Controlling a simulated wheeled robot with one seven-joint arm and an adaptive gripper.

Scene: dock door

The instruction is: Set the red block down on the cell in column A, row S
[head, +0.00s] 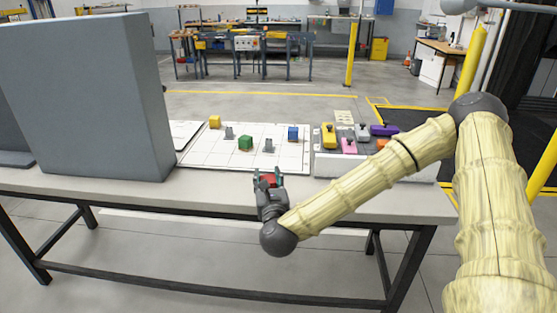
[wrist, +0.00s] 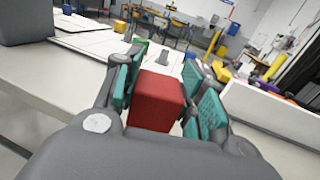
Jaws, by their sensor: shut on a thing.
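The red block (wrist: 158,100) is between the teal-padded fingers of my gripper (wrist: 163,95) in the wrist view. In the head view my gripper (head: 268,178) is shut on the red block (head: 268,180) at the near edge of the white grid board (head: 200,158). Whether the block touches anything below cannot be told. On the board are a yellow block (head: 215,122), a green block (head: 246,143), a blue block (head: 293,133) and two small grey pieces (head: 229,132). The column and row labels are too small to read.
A large grey box (head: 90,95) stands at the left of the table (head: 210,187). Right of the board, a white tray (head: 318,165) holds yellow, pink, grey, purple and orange items. My arm spans the right side. The board has bare cells between the pieces.

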